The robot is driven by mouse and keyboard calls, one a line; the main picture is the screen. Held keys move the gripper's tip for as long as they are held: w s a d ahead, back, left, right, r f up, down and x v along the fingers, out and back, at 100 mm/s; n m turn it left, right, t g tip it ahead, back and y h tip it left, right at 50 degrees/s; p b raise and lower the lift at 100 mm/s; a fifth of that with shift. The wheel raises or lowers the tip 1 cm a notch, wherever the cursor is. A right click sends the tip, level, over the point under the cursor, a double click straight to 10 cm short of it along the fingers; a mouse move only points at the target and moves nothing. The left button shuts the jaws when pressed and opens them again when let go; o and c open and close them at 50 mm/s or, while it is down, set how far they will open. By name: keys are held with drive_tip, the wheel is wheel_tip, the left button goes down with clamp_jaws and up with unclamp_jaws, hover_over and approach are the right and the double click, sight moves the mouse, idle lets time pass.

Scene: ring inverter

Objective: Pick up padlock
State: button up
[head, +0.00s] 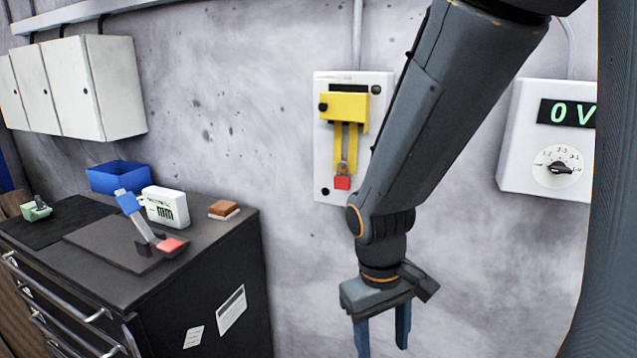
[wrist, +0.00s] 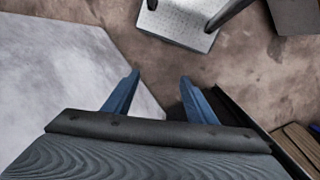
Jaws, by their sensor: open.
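A small red padlock (head: 342,182) hangs at the bottom of a yellow lockout bracket (head: 344,112) on a white wall box, in the head view. Its shackle passes at the lower end of the yellow bars. My gripper (head: 382,350) points down in front of the wall, to the right of the padlock and lower than it, apart from it. Its blue fingers are spread and empty. The padlock is not in the wrist view.
A dark cabinet (head: 262,290) stands at left, bearing a blue bin (head: 118,177), a white box (head: 165,206), a red-ended lever device (head: 170,245) and a brown block (head: 223,208). A voltage meter (head: 520,150) hangs on the wall at right. Wall space below the padlock is clear.

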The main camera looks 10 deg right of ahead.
drive_tip(key=w+d+r+n+t+h+p, duration=0.2)
drive_tip(key=w+d+r+n+h+p, duration=0.2)
drive_tip(key=d+r+n+h, duration=0.65)
drive_tip(key=n+t+y+p, duration=0.2)
drive_tip(key=n+t+p, duration=0.4)
drive_tip(key=n+t, duration=0.85)
approach(341, 180)
drive_tip(key=shift+n+g+h, duration=0.25)
drive_tip(key=shift+n+g, duration=0.55)
drive_tip(key=shift+g, duration=0.05)
drive_tip(key=x, duration=0.4)
drive_tip(key=r+x, duration=0.1)
drive_tip(key=x, duration=0.1)
drive_tip(key=shift+w+r, duration=0.1)
drive_tip(key=shift+w, duration=0.5)
drive_tip(key=shift+w+d, duration=0.3)
drive_tip(key=shift+w, duration=0.2)
drive_tip(key=c, duration=1.2)
